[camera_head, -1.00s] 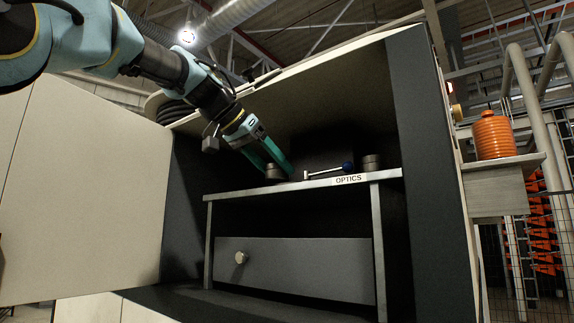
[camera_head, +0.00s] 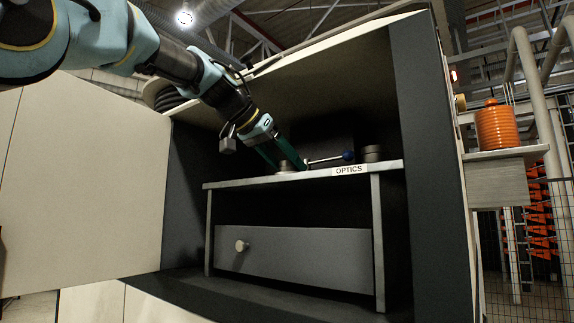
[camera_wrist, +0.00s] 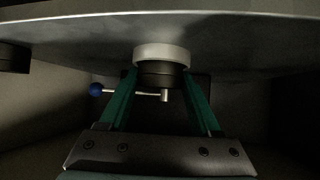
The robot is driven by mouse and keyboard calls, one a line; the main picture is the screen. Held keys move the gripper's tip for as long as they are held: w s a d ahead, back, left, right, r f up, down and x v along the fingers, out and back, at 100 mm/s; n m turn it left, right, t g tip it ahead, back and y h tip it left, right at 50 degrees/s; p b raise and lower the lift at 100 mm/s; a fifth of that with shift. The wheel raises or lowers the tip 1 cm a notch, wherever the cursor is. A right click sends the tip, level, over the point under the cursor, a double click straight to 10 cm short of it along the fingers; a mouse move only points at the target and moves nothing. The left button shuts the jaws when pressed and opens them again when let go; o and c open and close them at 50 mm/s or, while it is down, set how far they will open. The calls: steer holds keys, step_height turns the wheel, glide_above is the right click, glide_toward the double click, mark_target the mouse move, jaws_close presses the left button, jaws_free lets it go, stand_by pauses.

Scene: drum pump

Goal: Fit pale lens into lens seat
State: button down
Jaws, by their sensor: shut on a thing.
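My gripper (camera_wrist: 163,70) shows in the wrist view, its two green fingers on either side of a pale, round, ring-like disc, the pale lens (camera_wrist: 162,53). A short dark cylinder (camera_wrist: 163,75) lines up with the lens, directly against it in this view; it may be the lens seat. I cannot tell whether the lens sits in it or only overlaps it. In the head view my gripper (camera_head: 290,166) reaches down to the left-middle of the shelf, where a small greyish round part (camera_head: 286,168) shows beside the fingertips. Fine contact there is too dark to see.
The metal shelf (camera_head: 260,181) carries an OPTICS label (camera_head: 350,170). A lever with a blue ball (camera_head: 348,155) lies close right of the gripper, and another dark cylinder (camera_head: 373,153) stands further right. Dark cabinet walls (camera_head: 190,200) enclose the shelf. A drawer (camera_head: 300,257) is below.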

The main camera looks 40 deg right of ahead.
steer(key=shift+f, duration=0.4)
steer(key=shift+c, duration=2.2)
jaws_free()
steer(key=o, duration=0.3)
steer(key=shift+f, duration=0.25)
steer(key=shift+o, duration=0.2)
steer(key=shift+r, duration=0.1)
steer(key=shift+r+p, duration=0.3)
steer(key=shift+p, duration=0.05)
steer(key=b+v, duration=0.2)
steer(key=v, duration=1)
steer(key=shift+r, duration=0.6)
steer(key=shift+s, duration=0.1)
